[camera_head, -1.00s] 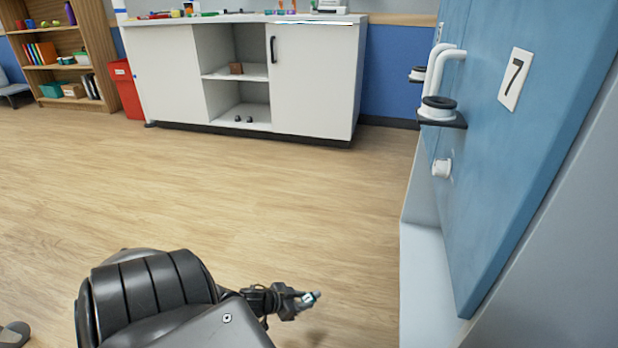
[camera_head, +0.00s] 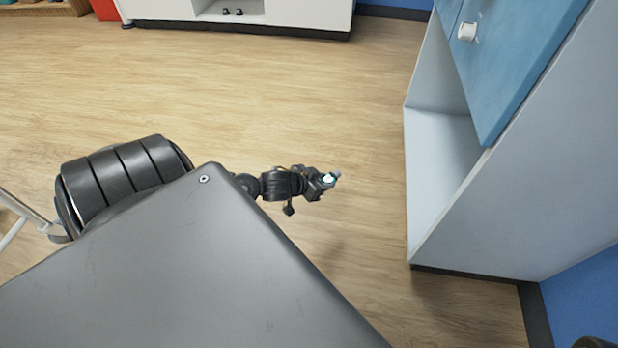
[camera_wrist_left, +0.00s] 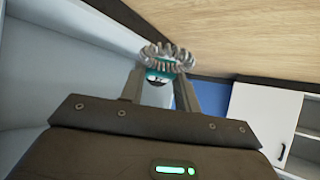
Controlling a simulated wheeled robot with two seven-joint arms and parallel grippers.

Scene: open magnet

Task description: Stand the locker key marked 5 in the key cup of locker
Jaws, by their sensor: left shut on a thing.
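My left gripper (camera_head: 326,181) is shut on a small key with a pale, teal-edged tag (camera_head: 329,178), held out over the floor to the left of the locker. In the left wrist view the key's silvery coil (camera_wrist_left: 168,54) and teal part (camera_wrist_left: 162,68) show between the fingertips; its number is not readable. The blue locker door (camera_head: 520,60) with a white round knob (camera_head: 467,32) is at the upper right, apart from the gripper. No key cup shows in the current frames.
The pale locker body (camera_head: 560,190) stands on the right, with an open lower space (camera_head: 440,165) below the door. A white cabinet (camera_head: 300,12) stands at the back. The wooden floor (camera_head: 250,90) between is clear.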

